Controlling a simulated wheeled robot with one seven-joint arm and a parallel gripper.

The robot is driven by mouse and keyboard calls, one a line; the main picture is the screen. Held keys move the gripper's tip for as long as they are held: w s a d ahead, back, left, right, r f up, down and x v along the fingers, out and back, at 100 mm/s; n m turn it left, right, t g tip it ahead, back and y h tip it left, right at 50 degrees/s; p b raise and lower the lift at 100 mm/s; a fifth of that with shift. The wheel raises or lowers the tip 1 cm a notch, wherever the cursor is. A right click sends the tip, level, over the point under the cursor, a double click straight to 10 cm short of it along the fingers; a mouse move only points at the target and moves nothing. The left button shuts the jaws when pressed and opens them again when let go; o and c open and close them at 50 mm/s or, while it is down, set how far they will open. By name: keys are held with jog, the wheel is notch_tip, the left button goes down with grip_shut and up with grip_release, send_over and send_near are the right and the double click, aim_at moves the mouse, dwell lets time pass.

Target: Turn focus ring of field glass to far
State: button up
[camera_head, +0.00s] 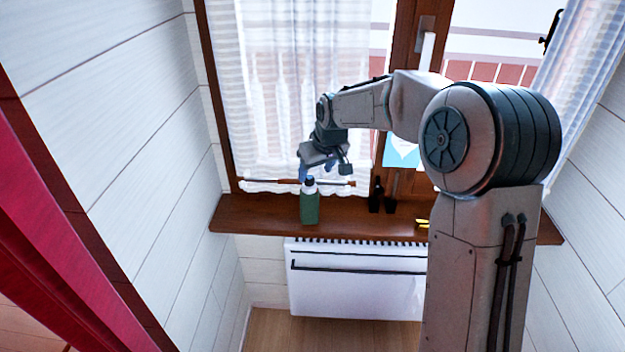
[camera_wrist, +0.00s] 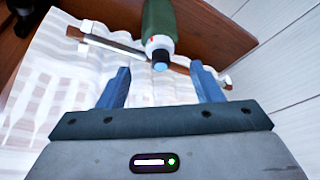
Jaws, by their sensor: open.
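A dark upright object with two parts, probably the field glass (camera_head: 375,196), stands on the window sill right of a green bottle. It is too small and dark to make out a focus ring or its setting. Dark shapes at the upper left corner of the wrist view (camera_wrist: 14,26) may be the same object, cut off by the edge.
A yellow item (camera_head: 422,223) lies to the right. Curtains (camera_head: 285,90) hang behind. A white radiator (camera_head: 355,285) is below.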

jog(key=v, duration=0.7)
jog(key=shift+d, duration=0.1)
